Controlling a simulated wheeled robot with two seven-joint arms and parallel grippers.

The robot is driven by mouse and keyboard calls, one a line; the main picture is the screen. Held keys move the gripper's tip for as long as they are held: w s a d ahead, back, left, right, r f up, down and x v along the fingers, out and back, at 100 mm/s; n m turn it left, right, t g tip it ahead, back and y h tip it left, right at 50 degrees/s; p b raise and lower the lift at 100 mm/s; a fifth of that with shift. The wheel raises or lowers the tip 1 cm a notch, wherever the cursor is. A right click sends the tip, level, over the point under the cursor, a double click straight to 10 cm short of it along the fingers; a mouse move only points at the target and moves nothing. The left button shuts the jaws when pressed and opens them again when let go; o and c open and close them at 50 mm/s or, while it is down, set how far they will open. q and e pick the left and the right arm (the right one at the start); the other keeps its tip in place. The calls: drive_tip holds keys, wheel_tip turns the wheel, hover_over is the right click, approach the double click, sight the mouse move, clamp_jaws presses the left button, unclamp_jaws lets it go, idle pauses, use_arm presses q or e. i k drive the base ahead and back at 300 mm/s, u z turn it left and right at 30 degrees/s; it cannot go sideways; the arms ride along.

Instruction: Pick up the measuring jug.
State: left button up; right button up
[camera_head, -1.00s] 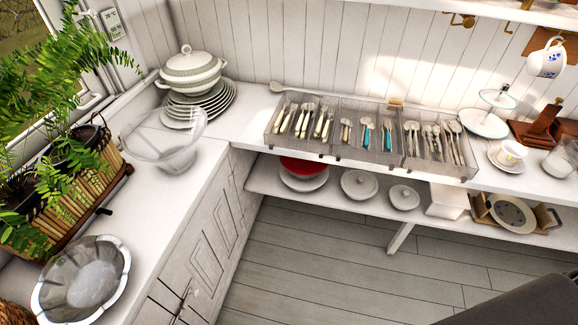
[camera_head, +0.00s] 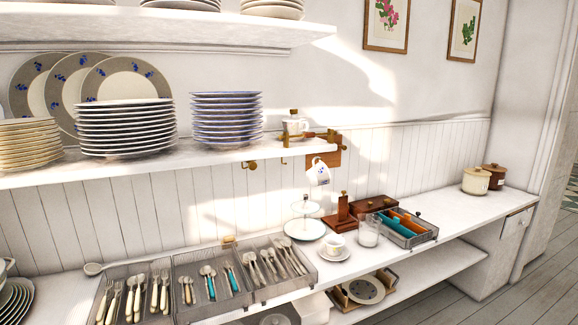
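A clear glass vessel (camera_head: 368,231) stands upright on the white counter, right of a cup and saucer. It may be the measuring jug; at this size I cannot make out a handle or markings. A white jug or mug with a blue pattern (camera_head: 318,173) hangs below the upper shelf. Neither of my grippers is in view.
A white cup (camera_head: 334,244) on a saucer and a tiered stand (camera_head: 305,222) are left of the glass vessel. A divided tray (camera_head: 408,232) is close on its right. Cutlery trays (camera_head: 217,297) fill the counter's left. The counter's right stretch before two lidded pots (camera_head: 476,181) is clear.

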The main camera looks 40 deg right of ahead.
sight(372, 232)
drive_tip(key=z, duration=1)
